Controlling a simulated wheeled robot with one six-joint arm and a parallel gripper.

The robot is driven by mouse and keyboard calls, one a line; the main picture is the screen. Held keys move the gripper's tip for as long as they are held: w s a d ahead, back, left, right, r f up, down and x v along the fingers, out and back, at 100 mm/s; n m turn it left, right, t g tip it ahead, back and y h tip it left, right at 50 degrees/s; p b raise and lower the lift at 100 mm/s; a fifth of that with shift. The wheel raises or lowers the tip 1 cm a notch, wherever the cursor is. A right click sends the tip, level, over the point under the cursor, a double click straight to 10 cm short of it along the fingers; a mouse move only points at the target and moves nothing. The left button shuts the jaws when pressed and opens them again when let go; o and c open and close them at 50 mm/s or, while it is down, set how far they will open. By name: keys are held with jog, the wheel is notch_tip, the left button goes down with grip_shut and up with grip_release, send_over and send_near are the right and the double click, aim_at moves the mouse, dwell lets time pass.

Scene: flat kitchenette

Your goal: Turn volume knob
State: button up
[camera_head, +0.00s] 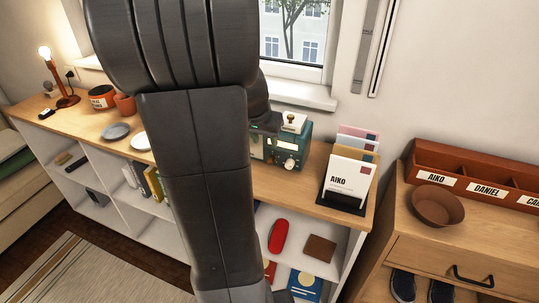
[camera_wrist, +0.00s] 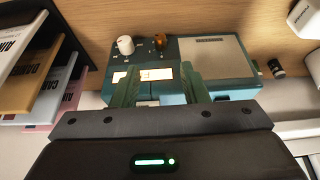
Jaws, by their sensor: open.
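A teal radio (camera_head: 301,148) stands on the wooden shelf top, partly hidden behind my arm in the head view. A round white knob (camera_head: 290,163) shows on its front. In the wrist view the radio (camera_wrist: 210,90) has a white knob (camera_wrist: 125,45), a small brown-orange knob (camera_wrist: 160,40) and a pale panel beside them. Which knob is for volume I cannot read. My gripper (camera_wrist: 158,78) is open and empty, its fingers over the radio, with both knobs beyond the fingertips. Whether the fingers touch the radio is unclear. The gripper is largely hidden in the head view.
A card holder (camera_head: 347,183) marked AIKO stands close right of the radio; its cards (camera_wrist: 40,80) show at left in the wrist view. A window sill (camera_head: 300,94) lies behind.

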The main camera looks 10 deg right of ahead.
aim_at(270, 158)
jog(key=x, duration=1)
jog(key=shift+w+d+f, duration=0.15)
jog(key=shift+f, duration=0.1)
grip_shut()
